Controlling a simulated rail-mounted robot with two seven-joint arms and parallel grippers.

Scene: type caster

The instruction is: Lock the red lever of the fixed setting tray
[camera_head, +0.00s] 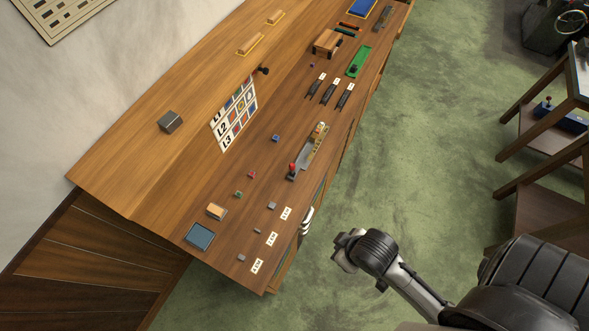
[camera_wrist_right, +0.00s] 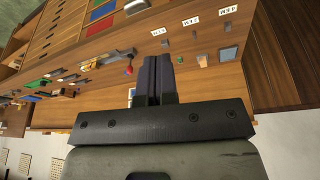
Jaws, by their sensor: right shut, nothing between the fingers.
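The setting tray (camera_head: 314,147) is a narrow metal and brass piece lying near the right edge of the wooden bench. Its red lever (camera_head: 292,167) stands up at the tray's near end. In the right wrist view the tray (camera_wrist_right: 108,59) and the red knob of the lever (camera_wrist_right: 128,71) show just left of my finger tips. Whether the lever is locked cannot be told. My right gripper (camera_head: 345,250) is off the bench's right side, over the green floor, apart from the lever. Its dark fingers (camera_wrist_right: 159,62) are together and empty. My left gripper is not in view.
Small blocks, white number tags (camera_head: 272,239) and a blue tray (camera_head: 199,236) lie on the near bench. Black pieces (camera_head: 328,92) and a green tray (camera_head: 359,61) lie beyond.

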